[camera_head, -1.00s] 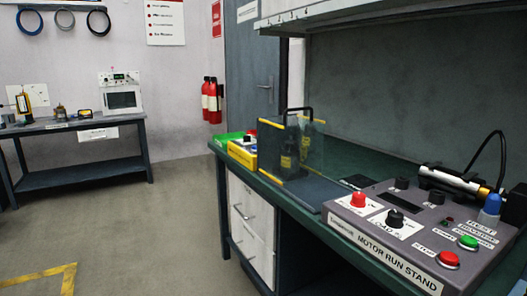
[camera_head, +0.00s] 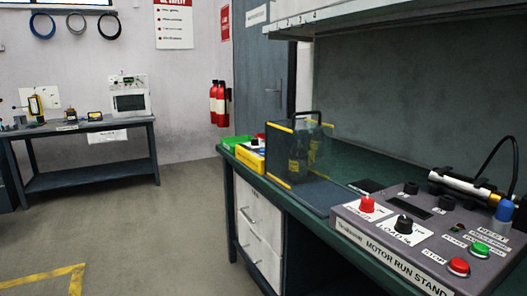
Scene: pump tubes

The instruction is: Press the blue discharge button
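No button labelled as discharge can be read. A blue-topped part (camera_head: 505,212) stands at the right edge of the grey motor run stand (camera_head: 345,225). I cannot tell whether it is a button. A yellow box (camera_head: 250,158) farther back on the bench has a dark knob and a small blue spot on top, too small to identify. The stand also carries a red knob (camera_head: 367,204), a black knob (camera_head: 403,224), a red button (camera_head: 458,267) and a green button (camera_head: 480,249). Neither of my grippers is in view.
The green-topped bench (camera_head: 345,165) runs along the right, with a transparent guard (camera_head: 290,155) and a green box (camera_head: 236,142) on it. A second bench (camera_head: 90,180) stands back left. Fire extinguishers (camera_head: 217,103) hang by the door. The floor (camera_head: 140,230) between is clear.

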